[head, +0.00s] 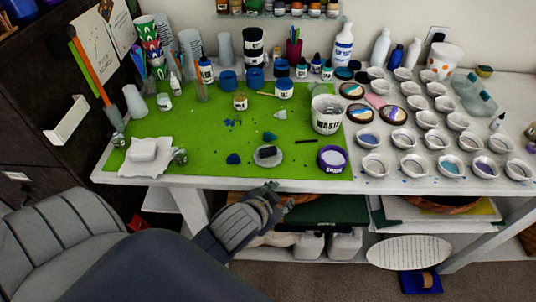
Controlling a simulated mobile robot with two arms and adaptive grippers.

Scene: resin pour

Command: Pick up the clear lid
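A round, pale grey, see-through-looking disc (267,162) lies flat on the green mat near the front edge of the table; it may be the clear lid. A small dark block (267,152) shows on top of it. My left gripper (280,198) is in front of the table, just below the front edge and below the disc in the picture, apart from it. Its fingers are small and seen from behind, so I cannot tell whether they are open. I see nothing held in it. My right gripper is not in view.
Several small cups stand at the right. Bottles line the back. A shelf with a green box (335,210) is below.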

